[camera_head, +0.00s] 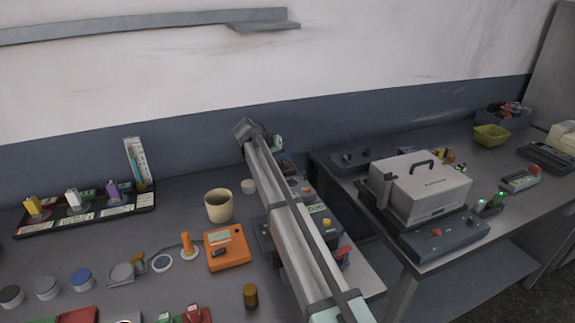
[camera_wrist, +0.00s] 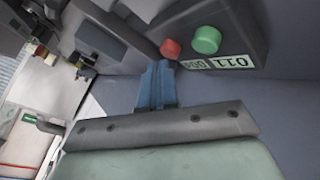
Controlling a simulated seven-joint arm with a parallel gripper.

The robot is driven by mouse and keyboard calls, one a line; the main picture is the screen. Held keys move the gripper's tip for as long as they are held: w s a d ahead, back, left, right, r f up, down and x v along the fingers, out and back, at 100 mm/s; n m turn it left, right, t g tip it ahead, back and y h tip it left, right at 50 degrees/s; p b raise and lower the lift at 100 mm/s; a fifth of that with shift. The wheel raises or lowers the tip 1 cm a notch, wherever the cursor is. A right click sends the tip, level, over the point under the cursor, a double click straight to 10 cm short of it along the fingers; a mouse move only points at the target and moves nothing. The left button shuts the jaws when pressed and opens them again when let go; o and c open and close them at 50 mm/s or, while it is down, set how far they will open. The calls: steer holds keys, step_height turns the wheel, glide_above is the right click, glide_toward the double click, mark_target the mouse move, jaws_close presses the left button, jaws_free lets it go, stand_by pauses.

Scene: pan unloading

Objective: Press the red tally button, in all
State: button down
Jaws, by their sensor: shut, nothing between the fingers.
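In the wrist view, the red button (camera_wrist: 171,48) sits on the face of a dark grey box (camera_wrist: 228,22). A larger green button (camera_wrist: 207,40) is to its right, with two counter labels beside them, one reading like 011. My gripper (camera_wrist: 160,66) is shut and empty, its blue fingers pointing at the red button. The fingertips appear right at the button's lower edge; I cannot tell whether they touch it. In the head view my arm stretches to the back of the table and hides much around its end; the red button cannot be made out there.
An orange box (camera_head: 228,258), a beige cup (camera_head: 218,206) and an orange-handled stand (camera_head: 188,245) are left of my arm. A dark box with a yellow button (camera_head: 326,222) lies just right. A grey lidded machine (camera_head: 420,185) stands on the right table.

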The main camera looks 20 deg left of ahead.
mark_target(285, 165)
steer(key=shift+r, duration=0.5)
steer(key=shift+r, duration=2.5)
